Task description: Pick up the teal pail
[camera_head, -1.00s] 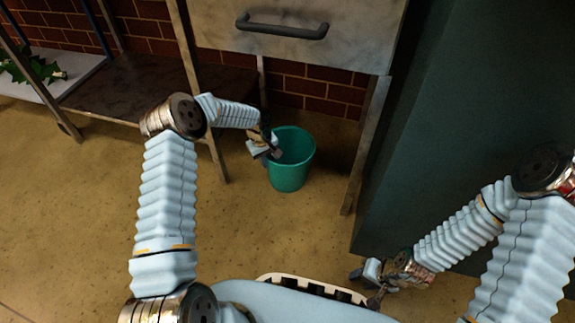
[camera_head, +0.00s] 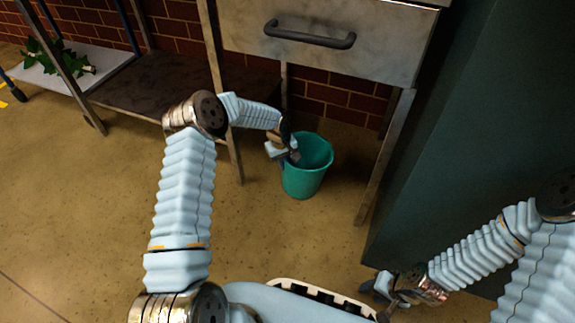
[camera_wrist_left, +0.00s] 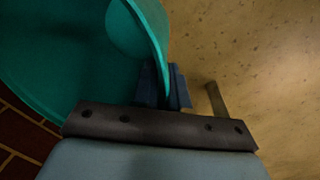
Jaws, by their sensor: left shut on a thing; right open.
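The teal pail (camera_head: 306,180) stands upright below the drawer, at the centre of the head view. In the left wrist view the pail (camera_wrist_left: 60,50) fills the upper left, and its wall runs between the fingers. My left gripper (camera_head: 292,156) is shut on the pail's near-left rim; its fingers also show in the left wrist view (camera_wrist_left: 164,88). Whether the pail's base touches the floor is hard to tell. My right gripper (camera_head: 384,298) is low at the right, open and away from the pail.
A drawer unit (camera_head: 335,40) on legs stands above and behind the pail, one leg (camera_head: 385,160) close to its right. A dark green cabinet (camera_head: 475,120) is at the right. A low shelf (camera_head: 150,85) and a green leafy plant (camera_head: 55,58) are at the left. The floor in front is clear.

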